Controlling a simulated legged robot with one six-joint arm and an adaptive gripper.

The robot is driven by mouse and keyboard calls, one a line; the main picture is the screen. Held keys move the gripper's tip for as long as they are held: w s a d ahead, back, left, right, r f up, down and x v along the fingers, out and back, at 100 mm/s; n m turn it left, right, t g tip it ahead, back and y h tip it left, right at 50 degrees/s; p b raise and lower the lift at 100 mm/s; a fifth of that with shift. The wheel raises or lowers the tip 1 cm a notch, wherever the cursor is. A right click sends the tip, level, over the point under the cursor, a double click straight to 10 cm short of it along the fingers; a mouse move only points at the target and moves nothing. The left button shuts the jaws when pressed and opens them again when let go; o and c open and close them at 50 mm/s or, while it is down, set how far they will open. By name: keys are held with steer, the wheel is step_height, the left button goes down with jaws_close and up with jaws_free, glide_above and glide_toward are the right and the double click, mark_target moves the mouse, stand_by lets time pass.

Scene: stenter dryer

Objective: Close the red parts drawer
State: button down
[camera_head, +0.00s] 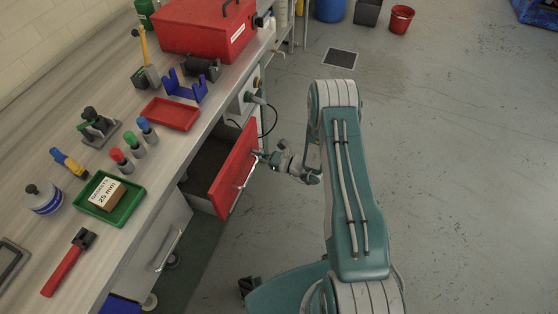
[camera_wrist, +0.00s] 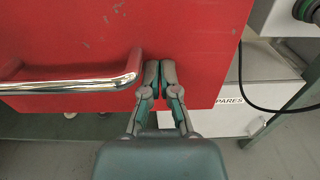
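The red parts drawer (camera_head: 232,172) stands pulled out from under the workbench, its dark inside showing in the head view. Its red front fills much of the wrist view (camera_wrist: 200,35). A chrome bar handle (camera_wrist: 75,85) runs across the front, left of my gripper in the wrist view. My gripper (camera_wrist: 160,66) is at the drawer front, just right of the handle's end, with its fingers close together and nothing seen between them. The fingertips are against or very near the red face; I cannot tell whether they touch. In the head view my gripper (camera_head: 262,157) is beside the drawer front.
The workbench top (camera_head: 75,130) holds a red toolbox (camera_head: 205,28), a red tray (camera_head: 171,114), a green tray (camera_head: 118,214) and several tools. A black cable (camera_head: 272,122) hangs near the drawer. A white box marked "PARES" (camera_wrist: 255,90) sits lower behind.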

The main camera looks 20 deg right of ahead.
steer(key=x, duration=1)
steer(key=shift+w+a, duration=0.1)
steer(key=shift+a, duration=0.15)
steer(key=shift+w, duration=0.2)
steer(key=shift+a+r, duration=0.1)
steer(key=shift+a, duration=0.05)
steer(key=shift+s+d, duration=0.15)
steer(key=shift+d, duration=0.3)
steer(key=v, duration=1.3)
steer(key=shift+s, duration=0.2)
